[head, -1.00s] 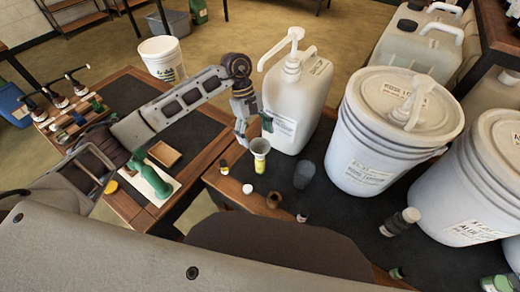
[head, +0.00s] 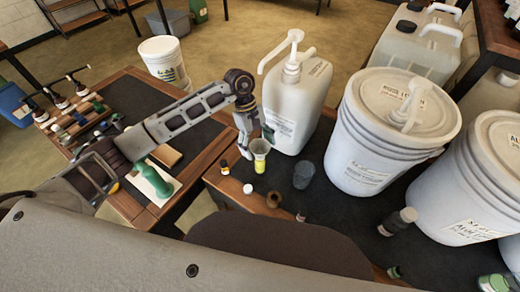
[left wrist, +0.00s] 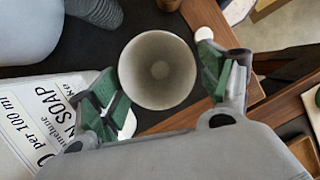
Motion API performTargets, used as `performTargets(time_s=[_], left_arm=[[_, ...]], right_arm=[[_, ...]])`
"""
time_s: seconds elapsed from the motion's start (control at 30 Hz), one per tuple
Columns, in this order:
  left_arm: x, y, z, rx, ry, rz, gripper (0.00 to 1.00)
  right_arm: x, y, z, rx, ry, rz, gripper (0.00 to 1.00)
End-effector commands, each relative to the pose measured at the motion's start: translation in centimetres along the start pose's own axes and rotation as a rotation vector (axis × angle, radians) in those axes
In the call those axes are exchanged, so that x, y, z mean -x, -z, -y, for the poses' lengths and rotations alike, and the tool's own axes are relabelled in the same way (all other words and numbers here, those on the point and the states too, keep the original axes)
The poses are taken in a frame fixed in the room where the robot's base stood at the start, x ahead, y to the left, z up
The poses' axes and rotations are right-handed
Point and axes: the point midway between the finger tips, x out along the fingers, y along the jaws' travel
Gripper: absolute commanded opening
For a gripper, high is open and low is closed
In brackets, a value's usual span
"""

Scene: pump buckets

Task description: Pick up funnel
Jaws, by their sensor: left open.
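The funnel (head: 259,147) is a pale grey cone sitting mouth up on top of a small yellow bottle (head: 259,165) on the dark table mat. In the left wrist view the funnel (left wrist: 157,72) shows as a round pale bowl, seen from above. My left gripper (head: 256,138) is open at the funnel's rim. Its green-padded fingers (left wrist: 162,85) stand on either side of the funnel, with a visible gap at the right finger. Contact at the left finger is hard to tell. My right gripper is not in view.
A white pump jug (head: 298,105) stands close behind the funnel. A grey cup (head: 303,175) is to its right, and a small dark bottle (head: 225,167) and a white cap (head: 248,189) to its left. Large white pump buckets (head: 385,145) fill the right side.

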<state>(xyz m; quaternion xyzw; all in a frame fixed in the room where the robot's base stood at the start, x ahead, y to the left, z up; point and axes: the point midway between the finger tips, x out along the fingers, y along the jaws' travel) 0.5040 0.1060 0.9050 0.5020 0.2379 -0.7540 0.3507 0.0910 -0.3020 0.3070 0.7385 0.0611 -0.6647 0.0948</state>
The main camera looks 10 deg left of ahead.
Motion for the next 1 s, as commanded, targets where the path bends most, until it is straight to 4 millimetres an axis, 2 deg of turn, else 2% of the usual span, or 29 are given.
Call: performTargets(time_s=[0.1, 0.3, 0.73, 1.0], left_arm=[[-1.2, 0.0, 0.0, 0.001, 0.0, 0.001, 0.78], [-2.1, 0.0, 0.0, 0.0, 0.0, 0.0, 0.78], [-2.1, 0.0, 0.0, 0.0, -0.001, 0.0, 0.78], [-2.1, 0.0, 0.0, 0.0, -0.001, 0.0, 0.48]], right_arm=[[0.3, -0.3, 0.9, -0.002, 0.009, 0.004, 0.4], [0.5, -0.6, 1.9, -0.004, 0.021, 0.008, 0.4], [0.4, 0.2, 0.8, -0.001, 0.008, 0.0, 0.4], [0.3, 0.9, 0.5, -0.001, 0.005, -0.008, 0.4]])
